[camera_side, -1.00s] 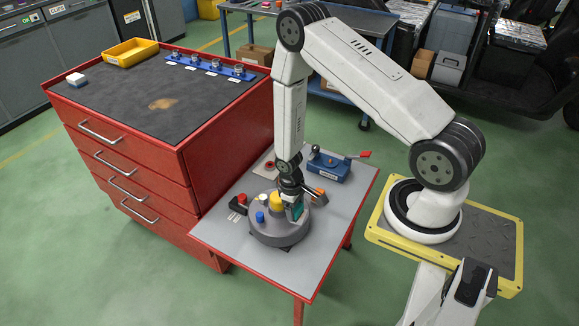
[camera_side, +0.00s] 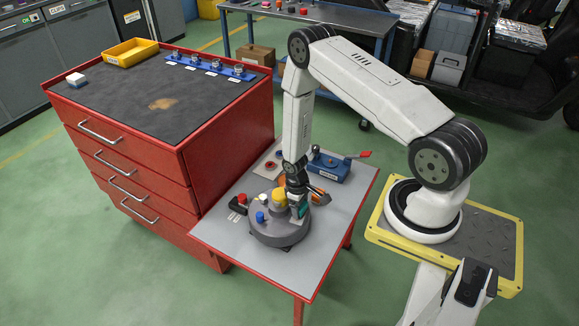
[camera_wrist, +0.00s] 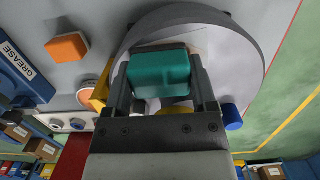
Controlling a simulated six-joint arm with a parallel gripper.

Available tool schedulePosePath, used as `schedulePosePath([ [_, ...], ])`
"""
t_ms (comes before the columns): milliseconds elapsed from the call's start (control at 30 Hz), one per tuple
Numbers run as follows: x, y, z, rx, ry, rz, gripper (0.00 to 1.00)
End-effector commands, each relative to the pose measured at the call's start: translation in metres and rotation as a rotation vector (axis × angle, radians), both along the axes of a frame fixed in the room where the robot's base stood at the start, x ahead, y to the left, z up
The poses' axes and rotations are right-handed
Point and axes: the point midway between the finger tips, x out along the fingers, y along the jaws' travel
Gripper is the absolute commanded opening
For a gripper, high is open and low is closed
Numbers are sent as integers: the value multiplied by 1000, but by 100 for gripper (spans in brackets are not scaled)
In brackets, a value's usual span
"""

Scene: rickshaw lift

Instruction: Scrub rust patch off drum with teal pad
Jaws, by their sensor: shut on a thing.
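The grey round drum (camera_side: 268,229) stands on the small table in the side view. It fills the upper middle of the wrist view, its dark curved rim (camera_wrist: 131,37) behind the pad. My gripper (camera_side: 298,203) is low over the drum's right part. In the wrist view, my gripper (camera_wrist: 161,85) has its two fingers on either side of the teal pad (camera_wrist: 160,72). The pad also shows at the drum's right in the side view (camera_side: 303,211). I cannot tell whether the pad touches the drum. No clear rust patch shows on the drum; my gripper and pad hide part of it.
A yellow knob (camera_side: 279,198), blue knob (camera_side: 260,217) and red knob (camera_side: 242,198) are at or near the drum. A blue grease box (camera_side: 328,170) stands behind it. A brown stain (camera_side: 161,103) marks the red cabinet's top. The table's front is clear.

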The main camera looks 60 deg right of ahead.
Motion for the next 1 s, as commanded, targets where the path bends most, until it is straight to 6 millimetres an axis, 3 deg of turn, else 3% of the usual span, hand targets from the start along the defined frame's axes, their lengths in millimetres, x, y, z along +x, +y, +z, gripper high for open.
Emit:
schedulePosePath([
  [233,3,-23,0,0,0,-3,18],
  [1000,-9,50,0,1,2,5,18],
])
